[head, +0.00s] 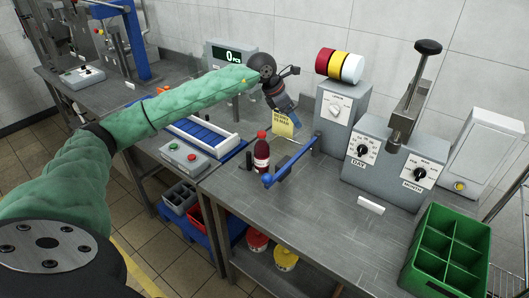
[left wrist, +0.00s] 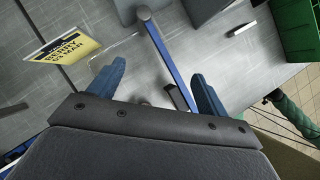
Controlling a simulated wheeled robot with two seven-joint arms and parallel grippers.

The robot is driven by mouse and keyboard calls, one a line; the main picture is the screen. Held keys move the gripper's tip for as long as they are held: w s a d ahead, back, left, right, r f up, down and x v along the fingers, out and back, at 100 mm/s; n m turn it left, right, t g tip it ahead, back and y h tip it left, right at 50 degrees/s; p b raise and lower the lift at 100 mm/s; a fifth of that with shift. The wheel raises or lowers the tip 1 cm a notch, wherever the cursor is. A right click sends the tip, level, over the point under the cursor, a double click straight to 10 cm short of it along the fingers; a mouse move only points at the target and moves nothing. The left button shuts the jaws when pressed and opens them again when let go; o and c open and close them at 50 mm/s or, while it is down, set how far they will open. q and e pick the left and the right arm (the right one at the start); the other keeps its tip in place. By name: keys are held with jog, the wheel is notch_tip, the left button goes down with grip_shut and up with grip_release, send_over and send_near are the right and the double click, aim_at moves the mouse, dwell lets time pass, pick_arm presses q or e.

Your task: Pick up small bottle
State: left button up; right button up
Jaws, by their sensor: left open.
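The small bottle (head: 261,156), dark red with a red cap and a pale label band, stands upright on the steel table near its left edge. My left gripper (head: 290,122) is open and empty, above and to the right of the bottle, in front of the yellow card. In the left wrist view its two blue fingers (left wrist: 157,90) are spread apart. A blue lever with a grey end shows between and beyond them. I cannot make out the bottle in that view.
The blue lever (head: 290,163) reaches close to the bottle's right side. A yellow card (head: 283,128) marked "BERRY" stands behind; it also shows in the left wrist view (left wrist: 62,50). Dial machines (head: 385,165) and a green crate (head: 448,250) are to the right.

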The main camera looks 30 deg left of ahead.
aim_at(262, 132)
pick_arm(q)
jog(key=s+a+f+g+y, duration=0.1)
jog(key=s+a, duration=0.1)
jog(key=s+a+g+y, duration=0.1)
jog(key=s+a+y, duration=0.1)
jog(key=s+a+f+g+y, duration=0.1)
jog(key=s+a, duration=0.1)
jog(key=a, duration=0.1)
jog(key=shift+f+m+g, duration=0.3)
jog(key=shift+g, duration=0.1)
jog(key=shift+s+a+f+y, duration=0.15)
jog(key=shift+s+y, duration=0.1)
jog(key=shift+y, duration=0.05)
jog(key=shift+f+p, duration=0.65)
jog(key=shift+f, duration=0.7)
jog(key=f+p, duration=0.1)
jog(key=f, duration=0.1)
jog(key=f+p, duration=0.1)
jog(key=f, duration=0.1)
jog(key=shift+s+p, duration=0.35)
jog(key=shift+s, duration=0.05)
jog(key=shift+f, duration=0.5)
pick_arm(e)
notch_tip(262, 132, down, 12)
jog(key=s+d+t, duration=0.1)
jog(key=d, duration=0.1)
jog(key=shift+s+d, duration=0.15)
jog(key=shift+s, duration=0.05)
pick_arm(q)
grip_shut()
